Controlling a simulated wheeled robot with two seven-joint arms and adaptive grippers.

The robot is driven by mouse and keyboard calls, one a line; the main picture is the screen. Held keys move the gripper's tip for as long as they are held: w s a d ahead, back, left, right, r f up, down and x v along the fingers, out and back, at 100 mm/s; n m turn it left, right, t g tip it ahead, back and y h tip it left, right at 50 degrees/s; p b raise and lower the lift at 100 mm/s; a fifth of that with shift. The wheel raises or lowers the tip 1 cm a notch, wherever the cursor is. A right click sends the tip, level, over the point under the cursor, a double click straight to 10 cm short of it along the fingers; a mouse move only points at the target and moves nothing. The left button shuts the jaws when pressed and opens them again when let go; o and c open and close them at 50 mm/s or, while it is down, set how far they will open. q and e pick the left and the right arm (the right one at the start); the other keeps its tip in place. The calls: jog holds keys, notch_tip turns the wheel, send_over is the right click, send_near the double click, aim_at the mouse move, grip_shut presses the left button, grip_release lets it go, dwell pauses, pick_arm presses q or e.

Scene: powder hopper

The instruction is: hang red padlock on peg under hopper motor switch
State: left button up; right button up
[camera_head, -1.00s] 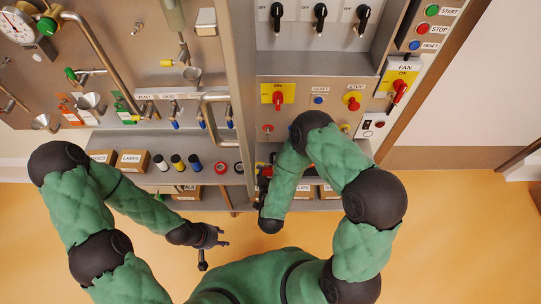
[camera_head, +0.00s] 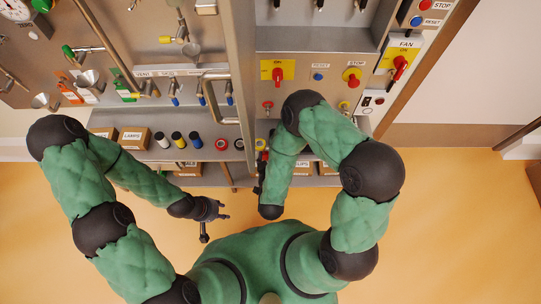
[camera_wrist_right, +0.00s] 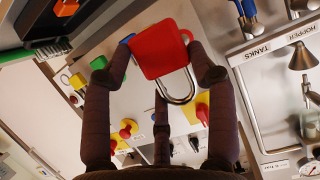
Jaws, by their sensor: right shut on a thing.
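The red padlock (camera_wrist_right: 160,48) is held between the dark fingers of my right gripper (camera_wrist_right: 165,60), with its metal shackle pointing down in the right wrist view. In the head view that gripper (camera_head: 261,180) is small and partly hidden by my right forearm, and I cannot make out the padlock there. A yellow plate with a red rotary switch (camera_head: 277,73) sits on the panel above it. A small red part (camera_head: 267,105) shows below that switch; I cannot make out a peg. My left gripper (camera_head: 216,211) is open and empty, below the shelf front.
A shelf holds cardboard boxes (camera_head: 132,139) and several coloured rolls (camera_head: 178,139). A bent metal handle (camera_head: 211,100) sticks out left of the switch panel. A fan switch (camera_head: 400,64) is on the right. The orange floor (camera_head: 450,220) is open.

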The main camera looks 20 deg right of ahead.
jog(key=s+a+p, duration=0.2)
jog(key=s, duration=0.5)
jog(key=shift+s, duration=0.35)
dwell(0.5)
dwell(1.0)
jog(key=shift+n+y, duration=0.5)
jog(key=shift+y, duration=0.1)
jog(key=w+d+r, duration=0.1)
jog(key=w, duration=0.2)
jog(key=w+d+r+b, duration=0.1)
jog(key=w+r, duration=0.1)
jog(key=w, duration=0.1)
jog(key=w+d+r, duration=0.1)
jog(key=w, duration=0.3)
jog(key=shift+d+r+b, duration=0.2)
jog(key=shift+r+b, duration=0.1)
jog(key=shift+r, duration=0.05)
jog(key=w+d+r+n+y, duration=0.1)
jog(key=d+r+n+y, duration=0.1)
jog(key=r, duration=0.5)
jog(key=shift+w+d+r+t+y, duration=0.3)
jog(key=shift+d+r, duration=0.05)
jog(key=shift+d, duration=0.5)
